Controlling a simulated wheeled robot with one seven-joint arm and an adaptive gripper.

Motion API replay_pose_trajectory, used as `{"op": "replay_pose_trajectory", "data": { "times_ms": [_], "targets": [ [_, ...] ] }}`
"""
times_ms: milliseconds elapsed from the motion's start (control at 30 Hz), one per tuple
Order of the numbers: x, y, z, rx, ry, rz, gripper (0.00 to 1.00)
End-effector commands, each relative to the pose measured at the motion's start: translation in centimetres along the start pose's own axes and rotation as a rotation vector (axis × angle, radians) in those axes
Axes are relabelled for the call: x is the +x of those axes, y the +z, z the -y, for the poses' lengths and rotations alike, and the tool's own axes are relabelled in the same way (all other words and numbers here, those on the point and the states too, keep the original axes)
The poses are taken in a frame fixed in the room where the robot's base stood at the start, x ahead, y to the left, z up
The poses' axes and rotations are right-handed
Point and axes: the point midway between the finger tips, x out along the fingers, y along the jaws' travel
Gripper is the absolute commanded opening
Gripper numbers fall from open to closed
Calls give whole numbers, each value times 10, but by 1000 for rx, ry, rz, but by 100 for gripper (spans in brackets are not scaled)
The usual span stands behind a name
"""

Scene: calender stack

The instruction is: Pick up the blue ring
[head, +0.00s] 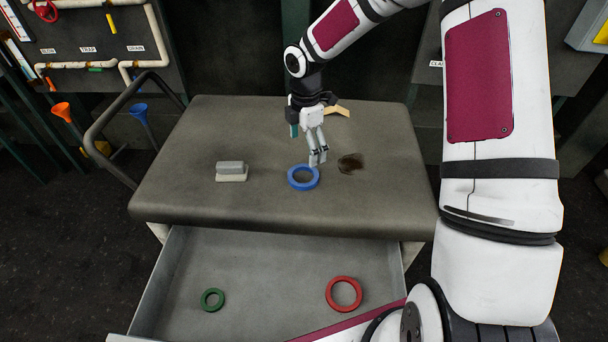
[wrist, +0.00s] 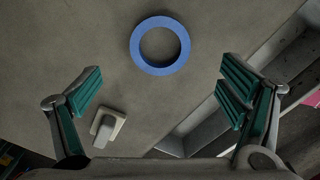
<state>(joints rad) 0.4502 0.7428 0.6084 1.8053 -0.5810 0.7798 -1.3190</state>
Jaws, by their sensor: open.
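The blue ring (head: 291,183) lies flat on the dark grey cart top (head: 200,130), near its middle. In the wrist view the blue ring (wrist: 140,58) lies beyond the fingertips, between their lines and a little above picture centre. My gripper (head: 318,160) points down just above and behind the ring's right side in the head view. In the wrist view my gripper (wrist: 160,88) has its two green-padded fingers wide apart with nothing between them. I cannot tell the exact height of the fingertips above the cart top.
A tan angled piece (head: 337,110) is at the back. The open drawer (head: 270,290) below holds a green ring (head: 204,301) and a red ring (head: 331,296).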

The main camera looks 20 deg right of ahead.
Motion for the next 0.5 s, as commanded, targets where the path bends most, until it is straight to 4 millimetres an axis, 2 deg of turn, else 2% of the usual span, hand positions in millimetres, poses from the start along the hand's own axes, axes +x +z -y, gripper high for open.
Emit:
{"op": "replay_pose_trajectory", "data": {
  "times_ms": [33,200,500],
  "targets": [
    [11,0,1,0,-4,-2,90],
    [35,0,0,0,-2,0,90],
    [58,-1,1,2,-3,-1,90]
  ]
}}
